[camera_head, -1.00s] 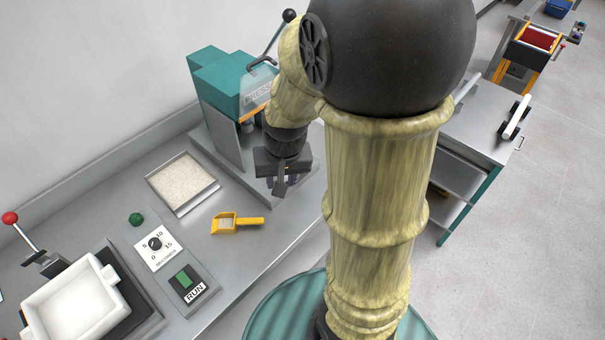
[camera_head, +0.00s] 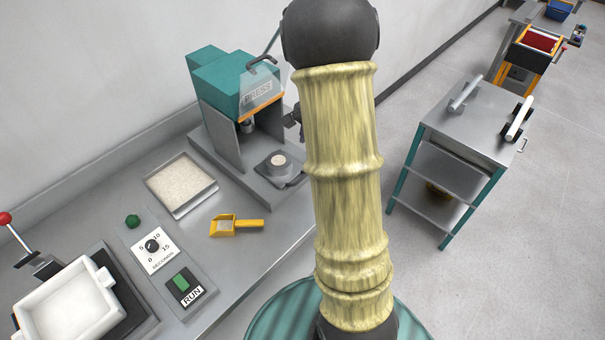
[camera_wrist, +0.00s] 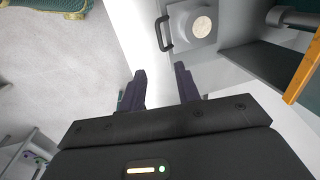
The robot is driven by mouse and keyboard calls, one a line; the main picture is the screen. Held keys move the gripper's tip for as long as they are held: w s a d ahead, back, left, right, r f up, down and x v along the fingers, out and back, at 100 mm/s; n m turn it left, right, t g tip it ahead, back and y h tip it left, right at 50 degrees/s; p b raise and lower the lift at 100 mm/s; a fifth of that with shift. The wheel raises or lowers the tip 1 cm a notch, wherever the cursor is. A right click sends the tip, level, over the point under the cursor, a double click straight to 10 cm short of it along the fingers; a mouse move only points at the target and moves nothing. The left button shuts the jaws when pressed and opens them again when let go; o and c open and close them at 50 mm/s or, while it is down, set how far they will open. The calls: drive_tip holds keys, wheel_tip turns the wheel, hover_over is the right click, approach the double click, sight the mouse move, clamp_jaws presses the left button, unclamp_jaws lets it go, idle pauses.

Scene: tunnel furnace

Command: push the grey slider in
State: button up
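The grey slider (camera_head: 268,163) is a small block with a round pale-filled well on top. It sits on the press base, out in front of the press opening. In the wrist view the slider (camera_wrist: 184,20) is at the top, with its dark handle (camera_wrist: 161,34) facing left. My gripper (camera_wrist: 162,86) is open and empty, its two dark fingers apart from the slider and handle. In the head view my gripper is mostly hidden behind my arm, right of the press. The teal press (camera_head: 232,82) stands behind the slider with a clear guard in front.
A RUN button panel (camera_head: 185,288) and a white tray (camera_head: 65,302) are nearer. A trolley (camera_head: 478,125) stands at right, with floor between.

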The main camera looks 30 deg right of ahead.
sight(302, 179)
drive_tip(key=w+f, duration=0.1)
drive_tip(key=f, duration=0.4)
drive_tip(key=f+p, duration=0.1)
drive_tip(key=f, duration=0.4)
drive_tip(key=w+a+f, duration=0.1)
drive_tip(key=f, duration=0.5)
drive_tip(key=shift+w+f+p, duration=0.1)
drive_tip(key=shift+w+p, duration=0.25)
drive_tip(key=shift+p, duration=0.05)
clamp_jaws()
